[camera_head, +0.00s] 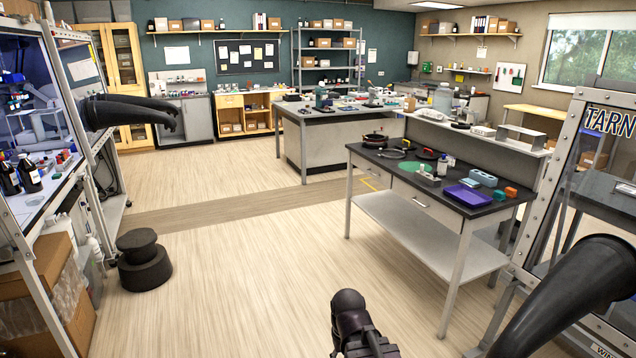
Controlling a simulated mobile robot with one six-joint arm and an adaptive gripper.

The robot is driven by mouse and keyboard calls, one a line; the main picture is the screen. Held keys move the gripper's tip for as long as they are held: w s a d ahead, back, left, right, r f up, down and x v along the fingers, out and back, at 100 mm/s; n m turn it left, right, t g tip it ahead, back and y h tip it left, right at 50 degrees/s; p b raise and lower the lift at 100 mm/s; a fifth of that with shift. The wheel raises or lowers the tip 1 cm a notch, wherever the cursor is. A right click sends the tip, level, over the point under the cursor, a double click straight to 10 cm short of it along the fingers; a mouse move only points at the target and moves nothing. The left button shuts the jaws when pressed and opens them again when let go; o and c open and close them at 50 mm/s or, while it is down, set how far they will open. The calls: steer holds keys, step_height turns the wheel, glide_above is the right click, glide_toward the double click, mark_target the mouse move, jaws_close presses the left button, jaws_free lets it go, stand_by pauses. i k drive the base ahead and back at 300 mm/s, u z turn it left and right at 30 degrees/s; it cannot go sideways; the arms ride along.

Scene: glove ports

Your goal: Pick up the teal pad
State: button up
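A teal block-like thing (483,177) lies on the dark top of the workbench (425,184) at the right, behind a purple tray (467,195); it is the best match for the teal pad, though its details are too small to be sure. A flat green disc (391,154) lies further left on the same bench. A dark part of my own arm rises at the bottom middle, over the floor and well apart from the bench. No gripper fingers can be made out.
Black glove sleeves jut in from the left (130,112) and lower right (570,295). A dark round stool-like thing (144,262) stands at left. The middle floor is clear.

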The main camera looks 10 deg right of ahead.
mark_target(498, 195)
steer(key=z, duration=0.05)
steer(key=i, duration=1.6)
steer(key=z, duration=0.6)
steer(key=i, duration=0.75)
steer(key=z, duration=0.85)
steer(key=i, duration=0.5)
steer(key=z, duration=0.6)
steer(key=i, duration=0.6)
steer(key=z, duration=0.35)
